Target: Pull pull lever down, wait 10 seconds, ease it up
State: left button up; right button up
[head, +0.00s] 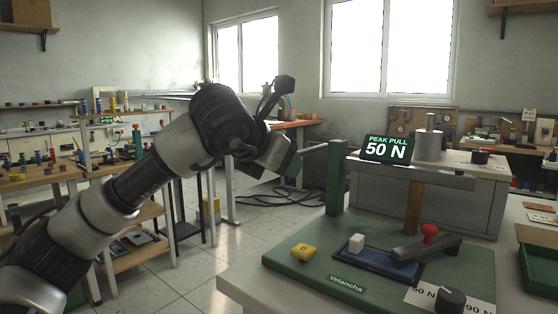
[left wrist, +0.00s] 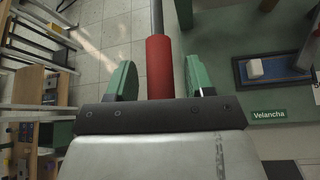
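The pull lever shows in the head view as a thin grey rod (head: 316,147) reaching left from a green post (head: 337,178). Its red grip (left wrist: 160,68) shows in the left wrist view, and in the head view my gripper hides it. My left gripper (left wrist: 160,80) has its two green fingers on either side of the red grip, with a visible gap on both sides. In the head view the left gripper (head: 292,163) is at the rod's left end. My right gripper is not in view. A display (head: 387,149) reads "PEAK PULL 50 N".
A green base plate labelled Velancha (head: 310,270) carries a yellow block (head: 303,252), a blue tray (head: 375,268) with a white block, a red knob (head: 430,231) and a black dial (head: 450,299). Shelves (head: 140,235) stand at left. Open floor lies between.

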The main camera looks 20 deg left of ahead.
pick_arm(q)
jog(key=v, duration=1.1)
jog(key=shift+p, duration=0.4)
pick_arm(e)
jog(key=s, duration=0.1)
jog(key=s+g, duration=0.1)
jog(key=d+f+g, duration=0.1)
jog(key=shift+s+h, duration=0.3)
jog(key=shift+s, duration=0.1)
pick_arm(q)
jog(key=shift+d+f, duration=0.1)
